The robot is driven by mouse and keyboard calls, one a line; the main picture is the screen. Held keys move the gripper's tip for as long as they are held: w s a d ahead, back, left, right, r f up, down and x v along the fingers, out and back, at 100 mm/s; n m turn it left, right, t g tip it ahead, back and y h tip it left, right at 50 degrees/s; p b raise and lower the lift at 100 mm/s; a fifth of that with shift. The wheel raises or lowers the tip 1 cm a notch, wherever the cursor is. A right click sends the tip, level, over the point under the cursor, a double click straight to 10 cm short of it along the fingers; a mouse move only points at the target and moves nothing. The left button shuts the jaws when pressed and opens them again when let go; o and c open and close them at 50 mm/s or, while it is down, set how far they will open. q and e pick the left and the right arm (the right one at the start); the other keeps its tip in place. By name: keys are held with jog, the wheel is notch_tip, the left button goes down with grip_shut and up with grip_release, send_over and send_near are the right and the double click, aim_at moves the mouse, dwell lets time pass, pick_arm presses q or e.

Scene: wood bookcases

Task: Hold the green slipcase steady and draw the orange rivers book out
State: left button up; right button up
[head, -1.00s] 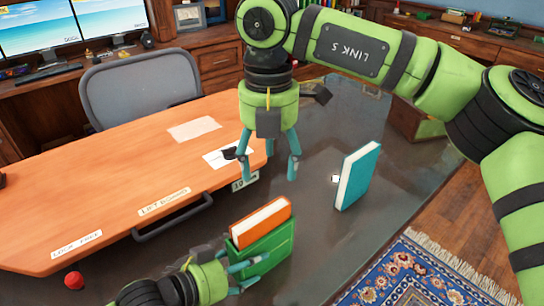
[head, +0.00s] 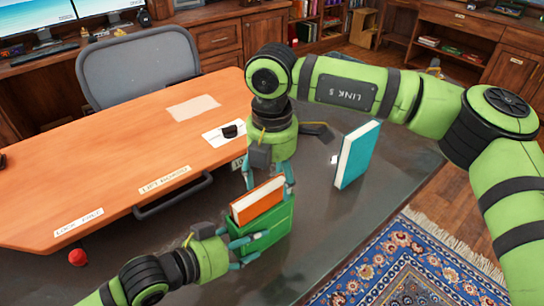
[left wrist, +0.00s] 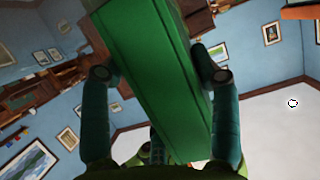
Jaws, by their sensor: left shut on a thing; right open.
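My left gripper (head: 243,252) is shut on the slipcase from the left, low down. In the left wrist view the slipcase (left wrist: 160,85) lies between both fingers. My right gripper (head: 267,179) is open and points down over the book, one finger on each side of its top end. Whether those fingers touch the book cannot be told.
A teal book (head: 358,155) stands upright to the right of the slipcase, apart from it. An orange wooden board (head: 120,180) with a dark handle (head: 172,197) lies to the left, near a red ball (head: 78,257).

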pick_arm(q)
jog(key=shift+s+f, duration=0.1)
jog(key=shift+f, duration=0.05)
pick_arm(e)
jog(key=shift+f, duration=0.95)
grip_shut()
jog(key=shift+r, duration=2.1)
jog(key=shift+r, duration=0.1)
